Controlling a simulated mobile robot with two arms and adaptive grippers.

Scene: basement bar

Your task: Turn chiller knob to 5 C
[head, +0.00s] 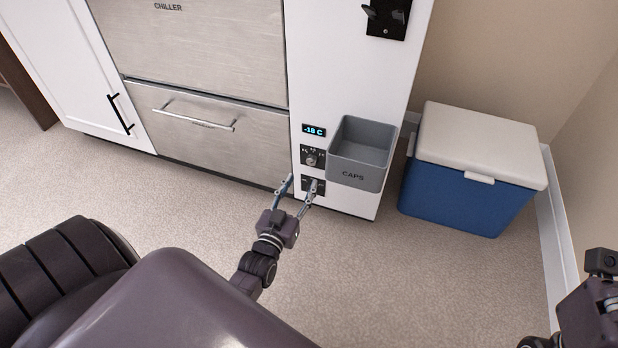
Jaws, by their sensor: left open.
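The white side panel right of the drawers carries a small lit display (314,130) reading "-18 C". Below it is a black plate with a round knob (312,158) and small markings too tiny to read. A lower black plate (307,184) sits under that, its control partly hidden by my left gripper. My left gripper (299,184) is open in front of this lower plate, one finger left of it and one over it. I cannot tell whether the fingers touch anything. The drawer front labelled "CHILLER" (200,50) is at the upper left.
A grey bin labelled "CAPS" (357,176) juts from the panel just right of the knobs. A blue cooler with a white lid (480,150) stands by the wall. A black switch plate (387,18) is higher up. The floor in front is clear.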

